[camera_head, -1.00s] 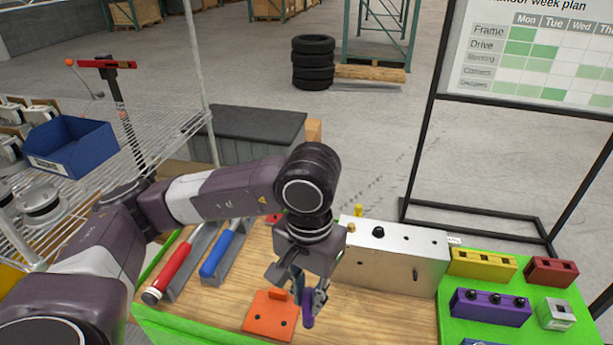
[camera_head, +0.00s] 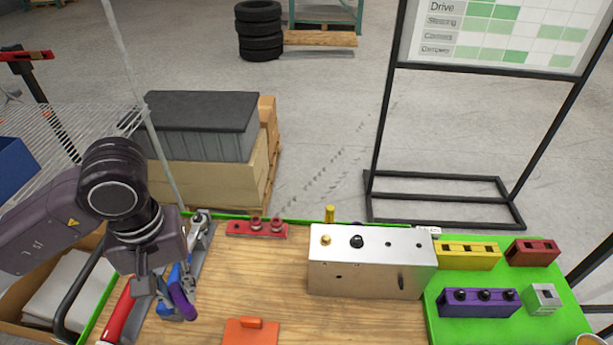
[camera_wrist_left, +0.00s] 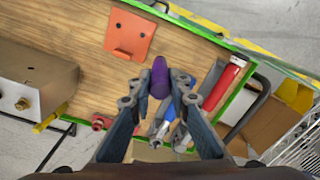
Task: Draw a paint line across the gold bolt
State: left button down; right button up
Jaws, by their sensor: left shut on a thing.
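The gold bolt (camera_head: 325,240) sits on top of the silver metal box (camera_head: 370,283), near its left end, beside a black bolt (camera_head: 357,242). In the left wrist view the gold bolt (camera_wrist_left: 22,103) shows at the left edge, on the box. My left gripper (camera_head: 172,288) is shut on a purple marker (camera_head: 183,303) and holds it over the tools left of the box, well apart from the bolt. The marker (camera_wrist_left: 159,77) shows between the fingers in the left wrist view; its tip cannot be made out. My right gripper is out of view.
An orange holder (camera_head: 248,333) lies at the table's front. A red fixture (camera_head: 257,229) is at the back edge. Red (camera_head: 122,312) and blue-handled tools lie at the left. Purple (camera_head: 480,303) and yellow (camera_head: 467,254) blocks stand right of the box. The wood between tools and box is clear.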

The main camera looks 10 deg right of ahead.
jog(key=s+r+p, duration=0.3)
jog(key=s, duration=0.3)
pick_arm(q)
jog(key=w+d+r+m+h+p, duration=0.1)
jog(key=w+d+m, duration=0.3)
jog(key=d+m, duration=0.4)
jog(key=w+d+r+m+t+h+p, duration=0.1)
jog(key=w+d+m, duration=0.3)
jog(key=d+m, duration=0.4)
jog(key=w+d+r+m+h+p, duration=0.1)
jog(key=w+d+m, duration=0.3)
jog(key=d+m, duration=0.4)
jog(key=shift+r+m+h+p, duration=0.3)
jog(key=shift+r+m+h, duration=0.45)
jog(key=shift+m, duration=3.15)
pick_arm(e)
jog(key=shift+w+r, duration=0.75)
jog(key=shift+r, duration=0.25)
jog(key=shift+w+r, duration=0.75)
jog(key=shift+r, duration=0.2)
pick_arm(q)
jog(key=shift+b, duration=0.35)
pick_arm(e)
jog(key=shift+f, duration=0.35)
